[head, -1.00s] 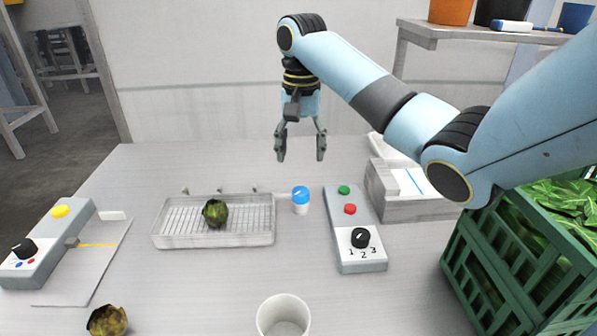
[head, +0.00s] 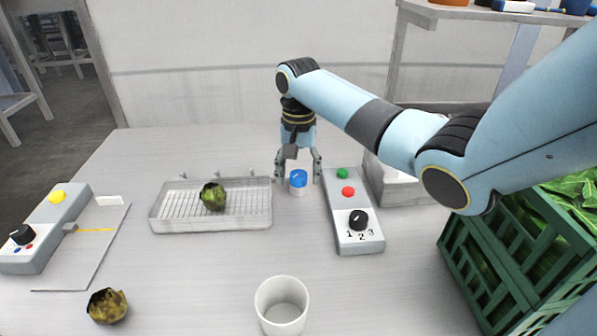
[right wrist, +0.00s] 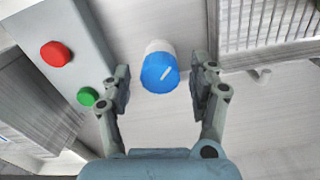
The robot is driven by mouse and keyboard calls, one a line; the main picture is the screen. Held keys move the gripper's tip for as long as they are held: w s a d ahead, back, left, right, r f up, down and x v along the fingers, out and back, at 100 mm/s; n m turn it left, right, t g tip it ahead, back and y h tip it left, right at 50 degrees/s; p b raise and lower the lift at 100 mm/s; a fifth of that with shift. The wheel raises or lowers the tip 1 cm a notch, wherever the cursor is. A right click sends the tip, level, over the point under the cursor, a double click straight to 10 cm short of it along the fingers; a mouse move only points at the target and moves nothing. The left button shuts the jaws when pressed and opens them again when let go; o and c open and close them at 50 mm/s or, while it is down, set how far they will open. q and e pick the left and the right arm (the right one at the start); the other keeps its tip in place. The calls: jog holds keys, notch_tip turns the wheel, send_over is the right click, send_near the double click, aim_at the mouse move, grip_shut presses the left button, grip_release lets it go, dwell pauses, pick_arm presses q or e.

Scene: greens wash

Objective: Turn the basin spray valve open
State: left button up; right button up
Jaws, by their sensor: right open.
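The basin spray valve has a round blue knob with a white pointer line on a white base; the blue knob (head: 298,178) stands to the right of the wire-racked basin (head: 240,222). My right gripper (head: 298,180) is open and points down, with its fingers to either side of the knob in the head view. In the right wrist view the knob (right wrist: 159,72) shows between and beyond the open fingertips (right wrist: 160,88), with gaps on both sides; no touch shows. A green artichoke-like head (head: 213,196) sits on the basin's rack. My left gripper is not in view.
A grey control box (head: 352,215) with green and red buttons and a black numbered dial stands close right of the knob. A white cup (head: 282,306) stands in front. A green crate (head: 510,262) is at right. Another control box (head: 45,230) and a browned head (head: 107,306) are at left.

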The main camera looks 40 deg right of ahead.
jog(key=c, duration=1.1)
jog(key=shift+r+n+p, duration=0.25)
jog(key=shift+n+p, duration=1.05)
jog(key=shift+p, duration=0.25)
jog(key=shift+c, duration=0.2)
jog(key=n+p, duration=0.2)
jog(key=shift+n, duration=0.4)
jog(key=n+p, duration=0.1)
jog(key=n, duration=0.1)
jog(key=shift+f+n+p, duration=0.1)
jog(key=shift+n+p, duration=0.2)
jog(key=shift+p, duration=0.05)
jog(key=n+p, duration=0.1)
jog(key=n, duration=0.2)
jog(key=shift+w+n, duration=0.1)
jog(key=shift+n, duration=0.2)
jog(key=n+p, duration=0.1)
jog(key=n, duration=0.2)
jog(key=shift+n+p, duration=0.35)
jog(key=shift+n, duration=1.45)
